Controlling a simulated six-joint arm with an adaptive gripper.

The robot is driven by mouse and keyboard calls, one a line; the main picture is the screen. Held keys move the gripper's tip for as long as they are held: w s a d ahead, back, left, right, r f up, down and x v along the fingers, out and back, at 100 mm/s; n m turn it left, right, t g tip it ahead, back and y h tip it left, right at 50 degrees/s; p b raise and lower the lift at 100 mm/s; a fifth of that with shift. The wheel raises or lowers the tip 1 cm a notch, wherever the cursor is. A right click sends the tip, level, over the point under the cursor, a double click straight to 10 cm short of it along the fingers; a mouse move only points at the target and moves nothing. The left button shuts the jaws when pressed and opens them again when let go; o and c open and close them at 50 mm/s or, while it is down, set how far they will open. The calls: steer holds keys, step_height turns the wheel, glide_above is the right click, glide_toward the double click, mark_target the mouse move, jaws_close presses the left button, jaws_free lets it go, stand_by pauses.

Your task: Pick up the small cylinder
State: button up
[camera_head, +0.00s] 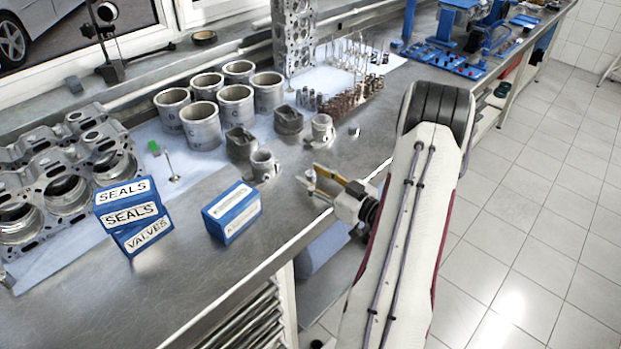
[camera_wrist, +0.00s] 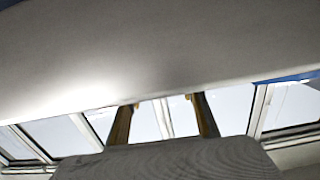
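My gripper (camera_head: 312,183) is low over the front edge of the steel bench, its fingers towards the parts. In the wrist view its two fingers (camera_wrist: 163,101) stand apart with nothing visible between them. Several cylindrical parts stand on the bench beyond it, and I cannot tell for sure which is the small cylinder. A short light metal cylinder (camera_head: 263,165) stands left of the gripper, and a similar one (camera_head: 322,128) stands behind it. Larger grey cylinder sleeves (camera_head: 200,125) stand farther back left. No cylinder can be made out in the wrist view.
A blue box (camera_head: 231,212) lies left of my gripper near the bench's front edge. Stacked seals and valves boxes (camera_head: 134,217) stand farther left by an engine block (camera_head: 65,190). Dark pistons (camera_head: 288,120) stand behind. The steel bench (camera_head: 225,285) is clear at the front.

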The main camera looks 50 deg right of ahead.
steer(key=shift+w, duration=0.6)
jaws_close()
